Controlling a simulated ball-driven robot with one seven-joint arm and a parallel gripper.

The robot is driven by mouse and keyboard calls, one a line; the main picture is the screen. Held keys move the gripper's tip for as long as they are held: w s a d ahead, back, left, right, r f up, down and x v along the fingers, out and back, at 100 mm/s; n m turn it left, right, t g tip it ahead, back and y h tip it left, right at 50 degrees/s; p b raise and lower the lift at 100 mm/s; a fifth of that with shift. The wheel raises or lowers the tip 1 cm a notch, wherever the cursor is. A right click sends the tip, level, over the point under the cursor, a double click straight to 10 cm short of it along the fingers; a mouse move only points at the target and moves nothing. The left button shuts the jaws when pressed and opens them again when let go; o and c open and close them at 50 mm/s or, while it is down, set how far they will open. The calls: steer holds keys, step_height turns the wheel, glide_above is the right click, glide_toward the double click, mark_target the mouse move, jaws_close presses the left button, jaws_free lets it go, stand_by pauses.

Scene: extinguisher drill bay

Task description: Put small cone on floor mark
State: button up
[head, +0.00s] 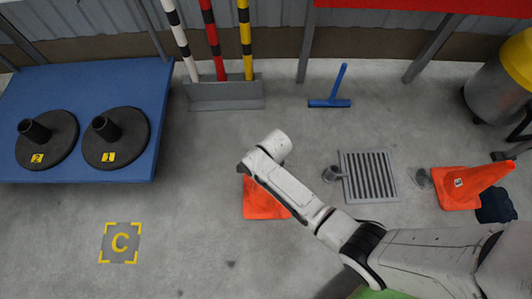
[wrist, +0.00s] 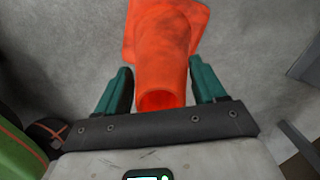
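An orange cone (head: 265,205) is partly hidden beneath my arm in the head view; its upper part does not show there. In the wrist view the orange cone (wrist: 165,45) has its open narrow end toward my gripper (wrist: 161,80). One green finger is on each side of the narrow end, very close to it. I cannot tell whether the fingers touch it or whether the cone is on the floor.
A second orange cone (head: 463,187) is at the right, beside a floor drain (head: 368,177). A blue platform (head: 80,85) holds two black bases at the upper left. A blue squeegee (head: 330,103) lies near the wall. Floor between my gripper and the mark is clear.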

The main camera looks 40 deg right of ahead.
steer(key=o, duration=0.4)
steer(key=shift+c, duration=0.2)
step_height(320, 180, up, 12)
steer(key=d+p, duration=0.1)
steer(key=p, duration=0.5)
steer(key=s+d+r+n, duration=0.3)
steer(key=s+r+n, duration=0.3)
steer(key=s+n, duration=0.2)
steer(key=s+d+r+n+h, duration=0.1)
steer(key=s+d+r+n, duration=0.3)
steer(key=s+r+n, duration=0.3)
steer(key=s+n, duration=0.1)
steer(key=n, duration=0.3)
steer(key=shift+s+r+n+t+h, duration=0.15)
steer(key=shift+s+n+t+h, duration=0.15)
steer(key=shift+t, duration=0.1)
